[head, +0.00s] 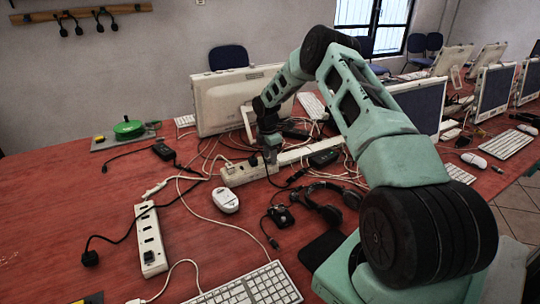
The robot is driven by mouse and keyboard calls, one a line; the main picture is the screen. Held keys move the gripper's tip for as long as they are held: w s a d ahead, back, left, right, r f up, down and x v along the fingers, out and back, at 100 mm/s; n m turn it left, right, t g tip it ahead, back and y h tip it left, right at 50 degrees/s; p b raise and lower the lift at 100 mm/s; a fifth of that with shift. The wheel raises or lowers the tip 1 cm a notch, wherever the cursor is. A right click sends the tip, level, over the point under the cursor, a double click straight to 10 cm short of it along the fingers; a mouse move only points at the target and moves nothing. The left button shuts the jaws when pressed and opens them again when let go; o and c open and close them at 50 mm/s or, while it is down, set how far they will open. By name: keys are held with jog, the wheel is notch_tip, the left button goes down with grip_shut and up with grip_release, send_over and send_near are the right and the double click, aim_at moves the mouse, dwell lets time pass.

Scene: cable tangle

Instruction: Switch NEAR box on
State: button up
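A white power strip with dark sockets (150,243) lies on the red table at the front left, the nearer of two strips. A longer white power strip (238,175) lies farther back, with plugs and cables at its left part. No label marks either one as the NEAR box, and I cannot make out any switch state. My gripper (270,156) points down at the longer strip, close over or touching it; I cannot tell which. Its fingers are small and dark, and whether they are open is unclear. My arm hides part of the table behind it.
Tangled cables (208,160) cover the middle. A white mouse (225,200), a keyboard (250,288), black headphones (325,205) and a small black device (281,216) lie in front. A monitor (235,98) stands behind my gripper.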

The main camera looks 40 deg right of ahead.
aim_at(267, 160)
notch_tip(267, 160, up, 17)
jog(key=a+b, duration=0.1)
jog(key=b, duration=0.1)
jog(key=shift+w+r, duration=0.15)
jog(key=shift+r, duration=0.05)
jog(key=shift+a, duration=0.1)
dwell(0.5)
jog(key=s+a+r+m, duration=0.1)
jog(key=s+a+r, duration=0.15)
jog(key=a, duration=0.85)
jog(key=s+a+r+y, duration=0.1)
jog(key=s+a, duration=0.3)
jog(key=a, duration=0.6)
jog(key=s+a+r+m, duration=0.1)
jog(key=s+a+r, duration=0.15)
jog(key=a, duration=0.85)
jog(key=s+a+m, duration=0.1)
jog(key=s+a, duration=0.7)
jog(key=s, duration=0.2)
jog(key=s+a+f+m, duration=0.1)
jog(key=s+m, duration=0.1)
jog(key=s, duration=0.8)
jog(key=s+a+f+m, duration=0.1)
jog(key=s+a+m, duration=0.1)
jog(key=s, duration=0.8)
jog(key=shift+s+a+f, duration=0.2)
jog(key=shift+a+f, duration=0.05)
jog(key=shift+f, duration=0.15)
